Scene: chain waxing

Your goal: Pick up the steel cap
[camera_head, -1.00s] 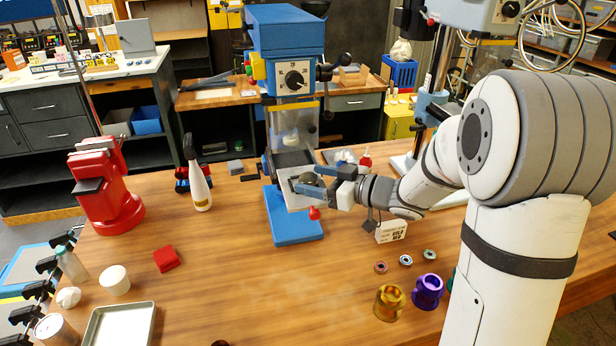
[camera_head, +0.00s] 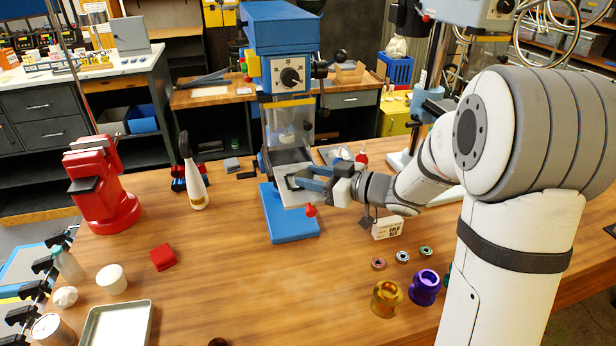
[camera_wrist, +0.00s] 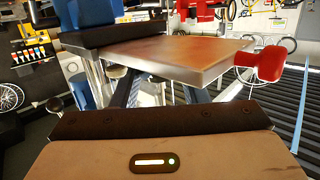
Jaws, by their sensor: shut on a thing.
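My gripper (camera_head: 305,179) reaches in from the right over the metal table of the blue drill press (camera_head: 286,75). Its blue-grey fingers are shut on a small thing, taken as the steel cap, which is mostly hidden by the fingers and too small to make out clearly. In the wrist view the two fingers (camera_wrist: 163,92) run forward, and their tips are hidden behind a broad metal plate (camera_wrist: 175,58). A red knob (camera_head: 311,211) sits at the near edge of the press table; a red knob also shows in the wrist view (camera_wrist: 272,63).
A white spray bottle (camera_head: 194,178) and a red machine (camera_head: 98,185) stand left. A small box (camera_head: 387,227), several rings, a gold part (camera_head: 386,299) and a purple part (camera_head: 425,288) lie right. A metal tray (camera_head: 116,326) is at front left.

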